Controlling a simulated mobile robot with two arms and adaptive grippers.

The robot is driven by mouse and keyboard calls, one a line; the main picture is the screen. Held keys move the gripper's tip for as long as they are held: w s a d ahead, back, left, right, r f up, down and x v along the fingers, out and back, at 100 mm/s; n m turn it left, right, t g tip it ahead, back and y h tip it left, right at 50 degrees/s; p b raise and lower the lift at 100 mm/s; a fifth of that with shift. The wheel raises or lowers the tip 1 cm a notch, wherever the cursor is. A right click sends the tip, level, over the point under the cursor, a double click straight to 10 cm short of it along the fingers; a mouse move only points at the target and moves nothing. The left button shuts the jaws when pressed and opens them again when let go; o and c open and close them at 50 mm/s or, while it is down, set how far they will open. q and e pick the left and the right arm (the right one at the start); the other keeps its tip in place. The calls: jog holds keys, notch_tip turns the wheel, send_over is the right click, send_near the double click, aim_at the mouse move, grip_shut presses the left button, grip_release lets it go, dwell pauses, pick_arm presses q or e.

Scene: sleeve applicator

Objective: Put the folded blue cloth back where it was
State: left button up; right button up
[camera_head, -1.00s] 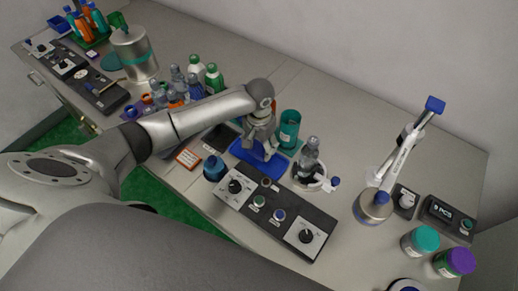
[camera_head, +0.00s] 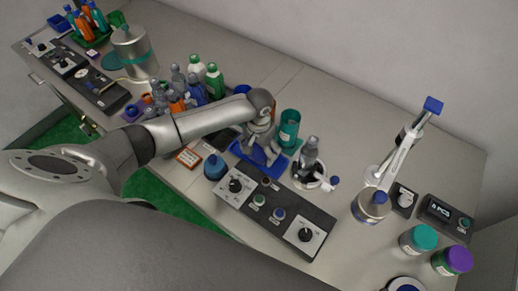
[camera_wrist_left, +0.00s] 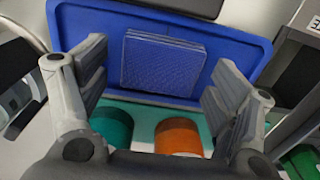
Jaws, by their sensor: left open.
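The folded blue cloth (camera_wrist_left: 160,62) is a flat, textured square lying on the blue tray (camera_wrist_left: 240,48) in the left wrist view. My left gripper (camera_wrist_left: 155,75) is open, with one finger on each side of the cloth and a gap between each finger and its edges. In the head view the gripper (camera_head: 262,148) is over the blue tray (camera_head: 243,153), and the hand and arm hide the cloth there. I cannot tell how high the fingertips are above the tray. My right gripper is not in view.
A teal container (camera_head: 290,128) stands just behind the tray. A grey bottle (camera_head: 310,150) in a round holder is to its right. A dark control panel (camera_head: 275,212) and a small blue bottle (camera_head: 214,167) are in front. Several bottles (camera_head: 195,80) crowd the left.

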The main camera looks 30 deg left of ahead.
aim_at(259, 151)
pick_arm(q)
jog(key=shift+r, duration=0.1)
notch_tip(259, 151, up, 12)
jog(key=b, duration=0.1)
jog(key=shift+b, duration=0.35)
